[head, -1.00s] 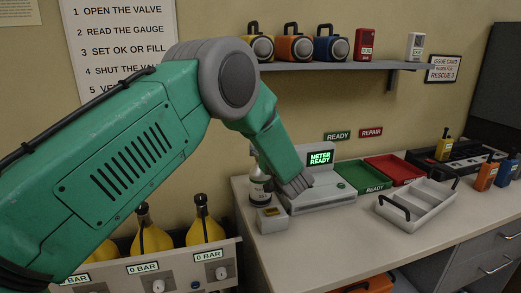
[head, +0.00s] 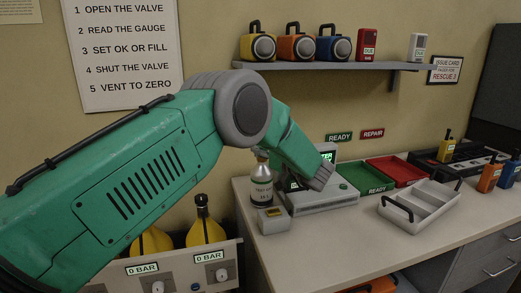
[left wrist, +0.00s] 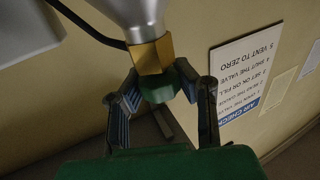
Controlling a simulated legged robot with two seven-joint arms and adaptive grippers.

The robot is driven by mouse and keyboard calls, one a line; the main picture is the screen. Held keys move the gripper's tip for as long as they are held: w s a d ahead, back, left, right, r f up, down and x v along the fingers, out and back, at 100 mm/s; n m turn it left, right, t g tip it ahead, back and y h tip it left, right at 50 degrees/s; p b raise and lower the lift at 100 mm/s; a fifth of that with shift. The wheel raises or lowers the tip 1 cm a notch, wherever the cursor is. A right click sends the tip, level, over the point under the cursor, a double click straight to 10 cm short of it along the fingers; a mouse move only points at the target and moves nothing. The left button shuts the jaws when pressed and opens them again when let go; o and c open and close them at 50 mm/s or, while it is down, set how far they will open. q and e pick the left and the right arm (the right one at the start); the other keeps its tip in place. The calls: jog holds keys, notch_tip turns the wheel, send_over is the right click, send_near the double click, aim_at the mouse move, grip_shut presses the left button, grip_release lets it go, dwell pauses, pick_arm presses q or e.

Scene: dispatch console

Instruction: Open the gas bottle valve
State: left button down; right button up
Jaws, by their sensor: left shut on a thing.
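The small gas bottle (head: 261,187) stands upright on the bench in the head view, with a dark label and a pale metal neck. My left arm hides its top there. In the left wrist view the silver bottle neck (left wrist: 128,18) appears inverted, with a brass valve body (left wrist: 151,55) and a green valve knob (left wrist: 163,84). My left gripper (left wrist: 160,94) is shut on the green knob, with a finger on either side. My right gripper is not in view.
A small grey box (head: 273,219) stands beside the bottle, close to a meter (head: 322,200) with a green display partly covered by my arm. Green (head: 364,176) and red (head: 395,169) trays and a grey carrier (head: 418,206) lie to the right. Yellow bottles (head: 205,229) stand at lower left.

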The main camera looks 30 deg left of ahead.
pick_arm(q)
jog(key=c, duration=1.1)
grip_release()
jog(key=shift+d+r, duration=0.15)
jog(key=shift+d, duration=0.15)
jog(key=shift+c, duration=0.2)
jog(key=shift+d+r, duration=0.1)
jog(key=shift+d, duration=0.15)
jog(key=shift+s+d, duration=0.1)
jog(key=shift+d, duration=0.2)
jog(key=v, duration=1.1)
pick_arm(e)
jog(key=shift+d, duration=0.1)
